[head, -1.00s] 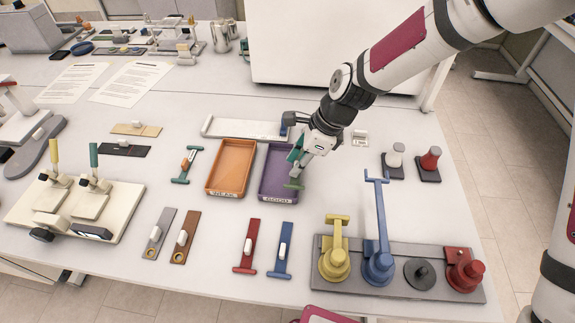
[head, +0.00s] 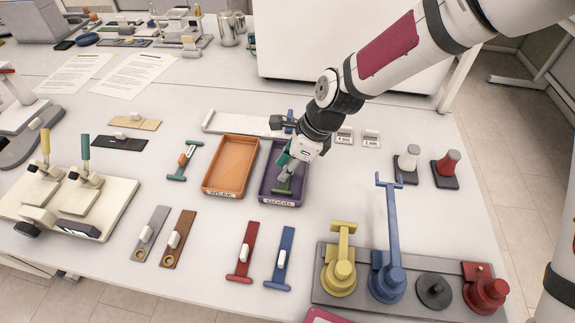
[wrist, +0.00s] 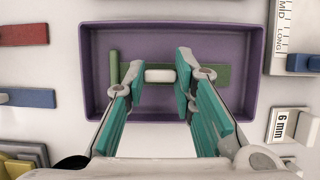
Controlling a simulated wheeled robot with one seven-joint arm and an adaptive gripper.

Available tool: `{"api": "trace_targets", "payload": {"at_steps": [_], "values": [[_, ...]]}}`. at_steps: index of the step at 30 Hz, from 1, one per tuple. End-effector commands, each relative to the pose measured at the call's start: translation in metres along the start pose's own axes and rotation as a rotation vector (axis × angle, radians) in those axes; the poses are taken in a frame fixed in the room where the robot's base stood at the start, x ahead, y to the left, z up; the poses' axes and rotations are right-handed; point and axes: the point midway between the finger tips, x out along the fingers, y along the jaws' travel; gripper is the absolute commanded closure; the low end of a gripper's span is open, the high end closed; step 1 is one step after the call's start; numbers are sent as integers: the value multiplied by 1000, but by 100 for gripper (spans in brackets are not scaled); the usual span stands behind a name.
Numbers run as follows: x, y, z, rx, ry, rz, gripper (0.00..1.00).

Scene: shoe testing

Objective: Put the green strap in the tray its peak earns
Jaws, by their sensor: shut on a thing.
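The green strap (head: 284,188) is in my gripper (head: 286,172), over the purple tray (head: 263,187) labelled GOOD. In the wrist view my gripper's fingertips (wrist: 160,78) are shut on the strap's white grip (wrist: 160,75). The green strap (wrist: 216,78) stretches to both sides of the fingers, with its crossbar at the left, inside the outline of the purple tray (wrist: 96,60). It looks low in the tray; I cannot tell whether it touches the floor. The orange tray (head: 230,165), with a label that seems to read WEAK, stands empty just left.
A teal strap with an orange grip (head: 184,160) lies left of the trays. Red (head: 246,250) and blue (head: 281,258) straps lie in front. A stand with yellow, blue and red posts (head: 388,270) is at front right. Small weights (head: 446,168) stand at right.

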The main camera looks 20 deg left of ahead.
Motion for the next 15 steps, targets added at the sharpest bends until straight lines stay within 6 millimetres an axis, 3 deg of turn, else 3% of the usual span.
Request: {"api": "trace_targets", "payload": {"at_steps": [1, 2, 4, 15], "values": [[2, 0, -1, 1, 0, 1, 95], [2, 0, -1, 1, 0, 1, 74], [2, 0, -1, 1, 0, 1, 58], [-1, 0, 0, 0, 0, 0, 56]]}}
